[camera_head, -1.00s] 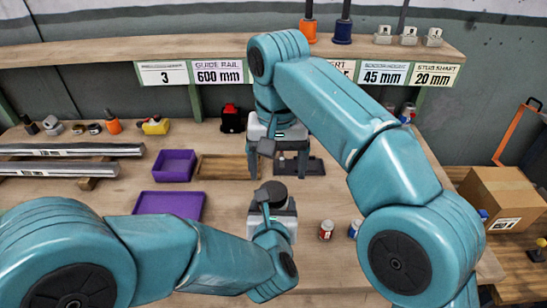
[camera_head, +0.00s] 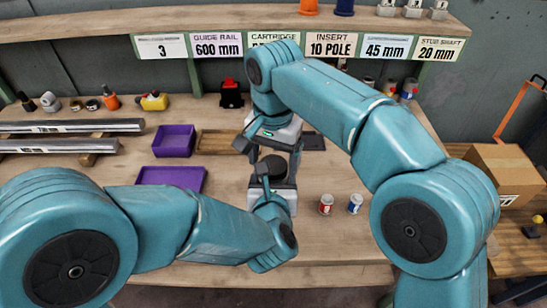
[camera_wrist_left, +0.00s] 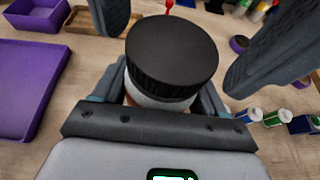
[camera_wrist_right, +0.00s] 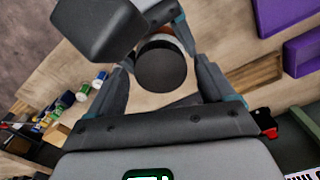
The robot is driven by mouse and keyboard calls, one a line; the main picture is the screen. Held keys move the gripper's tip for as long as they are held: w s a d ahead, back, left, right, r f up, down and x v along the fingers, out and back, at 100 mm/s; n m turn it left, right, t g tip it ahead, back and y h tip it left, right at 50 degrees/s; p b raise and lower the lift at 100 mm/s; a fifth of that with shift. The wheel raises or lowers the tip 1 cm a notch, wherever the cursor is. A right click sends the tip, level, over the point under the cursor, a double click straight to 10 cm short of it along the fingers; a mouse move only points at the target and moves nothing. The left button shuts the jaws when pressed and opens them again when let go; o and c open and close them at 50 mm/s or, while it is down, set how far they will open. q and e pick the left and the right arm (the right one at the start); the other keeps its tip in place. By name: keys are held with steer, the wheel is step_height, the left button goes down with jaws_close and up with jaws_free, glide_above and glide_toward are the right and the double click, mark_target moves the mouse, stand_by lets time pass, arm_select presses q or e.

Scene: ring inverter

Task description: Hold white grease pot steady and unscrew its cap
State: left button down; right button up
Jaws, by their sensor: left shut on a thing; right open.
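The white grease pot (camera_wrist_left: 158,98) has a ribbed black cap (camera_wrist_left: 172,48), which also shows in the head view (camera_head: 273,167) and the right wrist view (camera_wrist_right: 161,68). My left gripper (camera_wrist_left: 155,90) is shut on the white body below the cap; its jaws partly hide the body. My right gripper (camera_wrist_right: 165,78) is open, with one finger on each side of the cap and gaps to it. In the head view the right gripper (camera_head: 273,158) reaches over the pot from behind, opposite the left hand.
Purple bins (camera_head: 174,140) and a wooden tray (camera_head: 215,143) lie to the left. A label shelf (camera_head: 150,22) runs along the back. The front bench is mostly clear.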

steer(key=shift+f, duration=0.15)
steer(key=c, duration=1.1)
steer(key=n, duration=0.6)
steer(key=shift+d+n, duration=0.1)
steer(key=shift+n, duration=0.3)
steer(key=n, duration=0.6)
steer(key=o, duration=1.2)
steer(key=shift+s, duration=0.1)
